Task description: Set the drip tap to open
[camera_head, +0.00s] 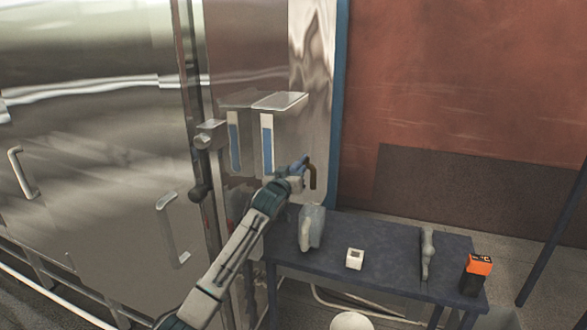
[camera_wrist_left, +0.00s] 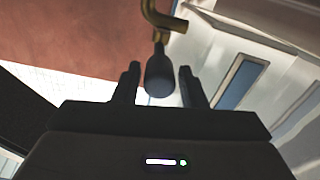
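The drip tap (camera_head: 313,178) is a small brown bent spout on the front of the steel machine, right of the two blue-striped panels. In the left wrist view its brass pipe (camera_wrist_left: 158,15) curves at the top, with a dark rounded handle (camera_wrist_left: 160,76) below it. My left gripper (camera_head: 299,167) is at the tap and partly covers it. In the left wrist view the fingers of my left gripper (camera_wrist_left: 159,69) are open on either side of the handle, with a visible gap on both sides. My right gripper is not in view.
A dark blue table (camera_head: 390,268) stands below and to the right. It holds a grey scoop-like object (camera_head: 312,228), a white box (camera_head: 355,259), a grey tool (camera_head: 427,252) and an orange-black device (camera_head: 477,272). Steel handles (camera_head: 167,232) project from the machine doors at left.

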